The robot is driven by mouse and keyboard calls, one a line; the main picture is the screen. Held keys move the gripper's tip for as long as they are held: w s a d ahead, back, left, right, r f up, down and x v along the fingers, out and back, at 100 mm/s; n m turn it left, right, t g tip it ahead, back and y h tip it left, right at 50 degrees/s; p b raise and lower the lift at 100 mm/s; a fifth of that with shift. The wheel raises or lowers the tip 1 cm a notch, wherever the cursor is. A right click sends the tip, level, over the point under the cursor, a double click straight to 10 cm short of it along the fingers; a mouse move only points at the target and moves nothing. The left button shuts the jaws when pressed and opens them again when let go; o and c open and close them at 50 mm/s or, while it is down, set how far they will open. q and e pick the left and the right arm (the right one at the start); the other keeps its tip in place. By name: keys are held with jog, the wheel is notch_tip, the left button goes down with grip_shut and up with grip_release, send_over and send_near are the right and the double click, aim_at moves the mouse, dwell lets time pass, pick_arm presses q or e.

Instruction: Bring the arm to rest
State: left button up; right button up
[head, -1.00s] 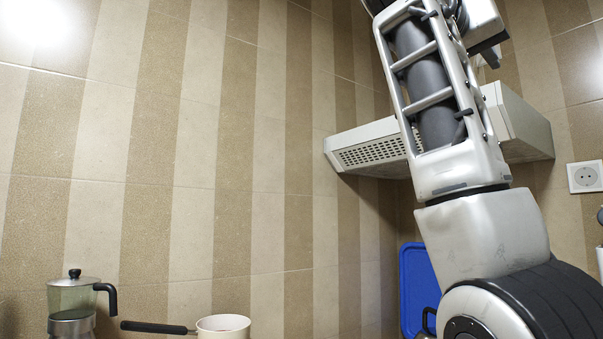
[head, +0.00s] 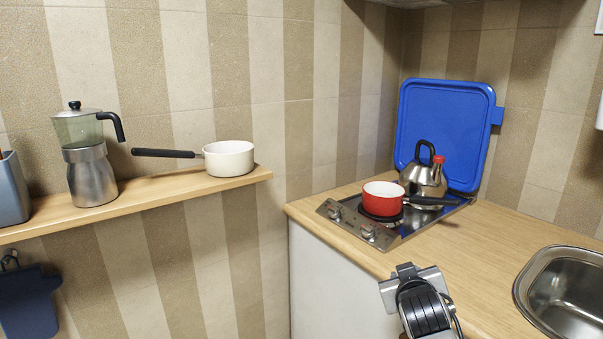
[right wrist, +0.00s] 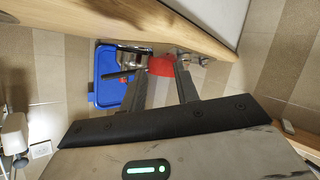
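The blue hob lid (head: 445,125) stands upright at the back of the hob (head: 352,218), leaning by the wall; it also shows in the right wrist view (right wrist: 107,75). My right arm's end (head: 424,300) is low at the counter's front edge in the head view, apart from the lid and pots. In the right wrist view my right gripper (right wrist: 160,72) has its two fingers spread with nothing between them near the camera. My left gripper is in neither view.
A red saucepan (head: 382,200) and a steel kettle (head: 424,178) stand on the hob. A sink (head: 530,280) is at the right. The wooden shelf (head: 150,190) at the left holds a moka pot (head: 90,178) and a cream saucepan (head: 229,160). The counter between hob and sink is clear.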

jog(key=s+a+f+n+g+y, duration=0.1)
jog(key=s+a+f+y, duration=0.2)
jog(key=s+f, duration=1.2)
jog(key=s+a+f+g+y, duration=0.1)
jog(key=s+f, duration=0.1)
jog(key=s, duration=0.6)
jog(key=s+a+f+g+y, duration=0.1)
jog(key=s+a+f+y, duration=0.1)
jog(key=s, duration=0.6)
jog(key=shift+s+a+f+m, duration=0.25)
jog(key=shift+f+m, duration=0.05)
jog(key=shift+f, duration=0.4)
jog(key=shift+a, duration=0.1)
dwell(0.9)
